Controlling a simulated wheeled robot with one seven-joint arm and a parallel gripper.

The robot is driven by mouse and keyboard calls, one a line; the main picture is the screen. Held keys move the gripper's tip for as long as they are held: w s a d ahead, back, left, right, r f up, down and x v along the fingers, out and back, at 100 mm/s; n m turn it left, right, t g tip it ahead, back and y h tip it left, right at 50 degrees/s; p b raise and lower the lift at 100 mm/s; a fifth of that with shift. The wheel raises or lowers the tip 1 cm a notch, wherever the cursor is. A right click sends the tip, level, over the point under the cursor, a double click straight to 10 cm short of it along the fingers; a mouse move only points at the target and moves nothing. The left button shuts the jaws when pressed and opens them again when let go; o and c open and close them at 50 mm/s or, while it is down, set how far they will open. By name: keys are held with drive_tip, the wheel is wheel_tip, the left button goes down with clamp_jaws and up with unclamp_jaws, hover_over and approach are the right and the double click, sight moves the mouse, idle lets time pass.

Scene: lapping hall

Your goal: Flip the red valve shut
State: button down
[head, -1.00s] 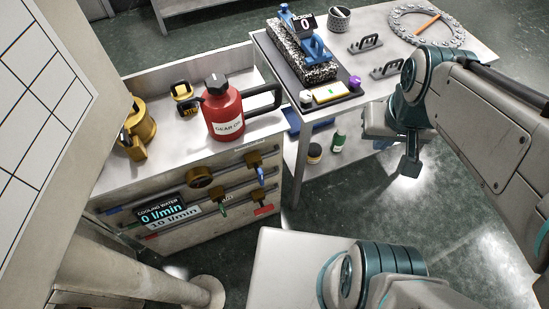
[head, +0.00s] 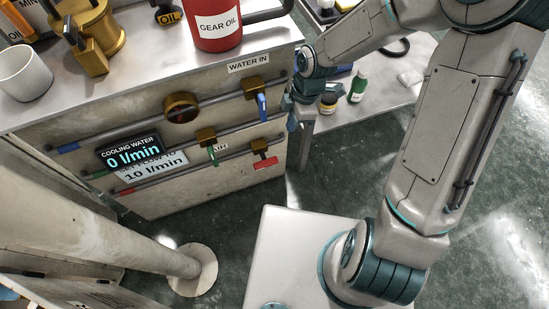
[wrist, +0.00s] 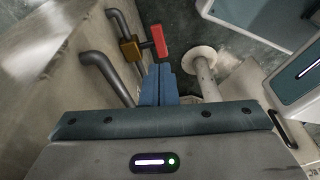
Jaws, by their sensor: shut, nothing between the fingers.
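The red valve (head: 265,162) has a red lever on a brass body on the lowest pipe of the cabinet front. Its lever lies roughly along the pipe. In the wrist view the red lever (wrist: 160,41) stands out from the brass body (wrist: 130,48), beyond my fingertips. My gripper (wrist: 159,72) is shut and empty, pointing toward the valve's side of the panel and apart from the lever. In the head view my gripper (head: 292,122) is by the cabinet's right edge, to the right of and above the red valve, partly hidden by my arm.
A blue lever (head: 262,107) and a green lever (head: 212,155) hang from valves on the pipes above. A brass round fitting (head: 181,107) is on the top pipe. The display (head: 132,157) reads 0 l/min. A grey post (head: 150,250) stands in front, left.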

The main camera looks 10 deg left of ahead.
drive_tip(key=a+f, duration=0.1)
drive_tip(key=a+f+n, duration=0.1)
drive_tip(key=f, duration=0.1)
drive_tip(key=shift+s+a+n+y+b, duration=0.1)
drive_tip(key=shift+n+y+b, duration=0.2)
drive_tip(key=shift+b, duration=0.05)
drive_tip(key=b, duration=0.6)
approach(271, 160)
drive_tip(key=x, duration=0.5)
drive_tip(key=shift+a+f, duration=0.15)
drive_tip(key=shift+f, duration=0.55)
